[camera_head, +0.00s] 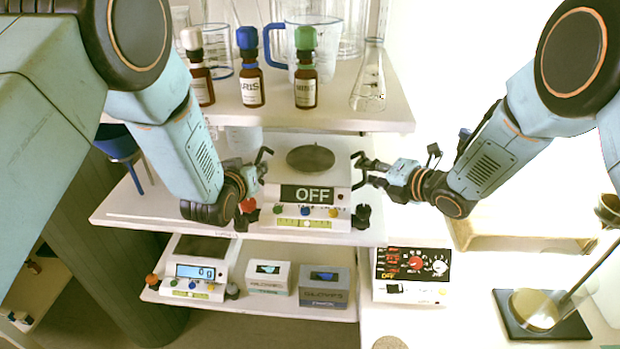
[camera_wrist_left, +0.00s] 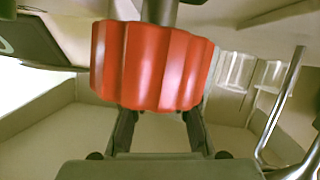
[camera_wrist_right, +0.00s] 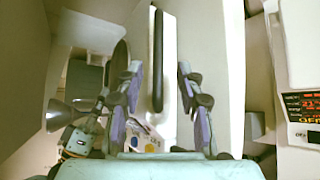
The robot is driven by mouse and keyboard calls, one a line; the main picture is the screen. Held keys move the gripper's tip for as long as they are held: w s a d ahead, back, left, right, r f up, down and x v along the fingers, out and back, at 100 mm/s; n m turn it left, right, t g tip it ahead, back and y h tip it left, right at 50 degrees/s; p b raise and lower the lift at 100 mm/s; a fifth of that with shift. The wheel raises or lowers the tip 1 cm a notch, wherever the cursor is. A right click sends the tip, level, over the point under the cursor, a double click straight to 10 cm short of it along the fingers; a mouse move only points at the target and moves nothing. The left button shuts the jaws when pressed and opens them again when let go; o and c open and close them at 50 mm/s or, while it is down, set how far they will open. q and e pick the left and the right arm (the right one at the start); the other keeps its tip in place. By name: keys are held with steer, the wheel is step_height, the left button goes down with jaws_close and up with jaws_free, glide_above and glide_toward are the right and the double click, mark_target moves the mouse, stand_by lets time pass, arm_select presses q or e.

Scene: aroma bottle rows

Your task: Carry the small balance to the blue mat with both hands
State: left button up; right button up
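The balance (camera_head: 300,222) with a round grey pan and a display reading OFF stands on the middle shelf. It has a black handle at each side. My left gripper (camera_head: 258,172) is at its left side; in the left wrist view a red ribbed knob (camera_wrist_left: 152,65) covers the fingertips, and the visible finger parts are apart. My right gripper (camera_head: 368,172) is open at its right side. In the right wrist view, a black handle bar (camera_wrist_right: 158,60) appears between the spread fingers without visible contact. I see no blue mat.
A second balance (camera_head: 195,271) reading 0 g and two small boxes (camera_head: 268,276) stand on the lower shelf. Bottles (camera_head: 250,85) and glassware stand on the shelf above. A control box (camera_head: 412,270) and a dark-based stand (camera_head: 505,312) are at lower right.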

arm_select(q)
steer(key=shift+w+d+f, duration=0.15)
steer(key=shift+w+f, duration=0.05)
steer(key=shift+w, duration=0.45)
arm_select(e)
steer(key=shift+w+a+f, duration=0.25)
steer(key=shift+w+a, duration=0.1)
steer(key=shift+w, duration=0.1)
arm_select(q)
steer(key=shift+w+a+f, duration=0.1)
steer(key=shift+w+a, duration=0.05)
steer(key=shift+a, duration=0.1)
arm_select(e)
steer(key=shift+w+a, duration=0.15)
steer(key=shift+a, duration=0.2)
arm_select(q)
steer(key=shift+d, duration=0.1)
steer(key=shift+c, duration=0.7)
arm_select(e)
steer(key=shift+d+f, duration=0.1)
steer(key=shift+d, duration=0.05)
steer(key=shift+c, duration=0.8)
arm_select(q)
steer(key=shift+d, duration=0.1)
jaws_close()
arm_select(e)
steer(key=c, duration=0.3)
jaws_close()
